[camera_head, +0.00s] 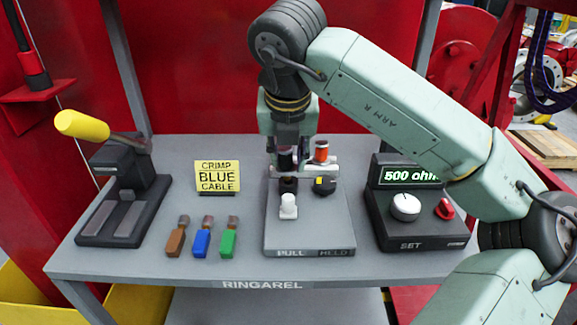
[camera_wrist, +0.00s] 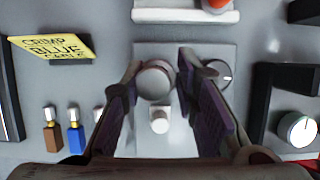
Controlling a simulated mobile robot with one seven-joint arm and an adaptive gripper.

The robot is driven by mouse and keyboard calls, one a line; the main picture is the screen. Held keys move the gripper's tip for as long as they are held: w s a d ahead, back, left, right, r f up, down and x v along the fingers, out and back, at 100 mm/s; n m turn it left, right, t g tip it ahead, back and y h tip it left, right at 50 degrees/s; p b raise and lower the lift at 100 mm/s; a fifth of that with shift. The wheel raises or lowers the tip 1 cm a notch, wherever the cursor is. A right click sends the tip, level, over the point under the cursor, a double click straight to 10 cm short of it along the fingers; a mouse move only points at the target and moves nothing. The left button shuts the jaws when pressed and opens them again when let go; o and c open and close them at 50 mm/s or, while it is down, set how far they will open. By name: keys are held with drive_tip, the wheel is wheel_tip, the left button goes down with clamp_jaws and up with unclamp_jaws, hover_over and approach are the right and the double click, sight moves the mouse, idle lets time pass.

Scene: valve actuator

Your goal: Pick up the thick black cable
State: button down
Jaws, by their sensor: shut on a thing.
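My gripper (camera_head: 287,160) points down over the grey PULL/HELD block (camera_head: 309,229). In the wrist view its fingers (camera_wrist: 160,72) stand on both sides of a round-topped piece (camera_wrist: 156,82) and are shut on it. In the head view a short dark cylinder (camera_head: 288,186) shows just below the fingers, above a white knob (camera_head: 288,207). I cannot tell whether the held piece is a cable. No lying thick black cable shows clearly on the bench. A dark looped hose or cable (camera_head: 545,80) hangs at the far right edge, beyond the bench.
Brown (camera_head: 177,238), blue (camera_head: 202,238) and green (camera_head: 229,238) connectors lie left of the block. A yellow "CRIMP BLUE CABLE" sign (camera_head: 217,176), a yellow-handled crimper (camera_head: 123,205) and a "500 ohm" box (camera_head: 420,230) stand around. An orange-red piece (camera_head: 321,151) is behind the gripper.

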drive_tip(key=s+a+r+b, duration=0.1)
drive_tip(key=s+a, duration=0.1)
drive_tip(key=s, duration=0.5)
drive_tip(key=s+a+r+b, duration=0.1)
drive_tip(key=s+a+b, duration=0.1)
drive_tip(key=s, duration=0.5)
drive_tip(key=shift+s+a+r+b, duration=0.3)
drive_tip(key=shift+s+a, duration=0.05)
drive_tip(key=shift+a, duration=0.35)
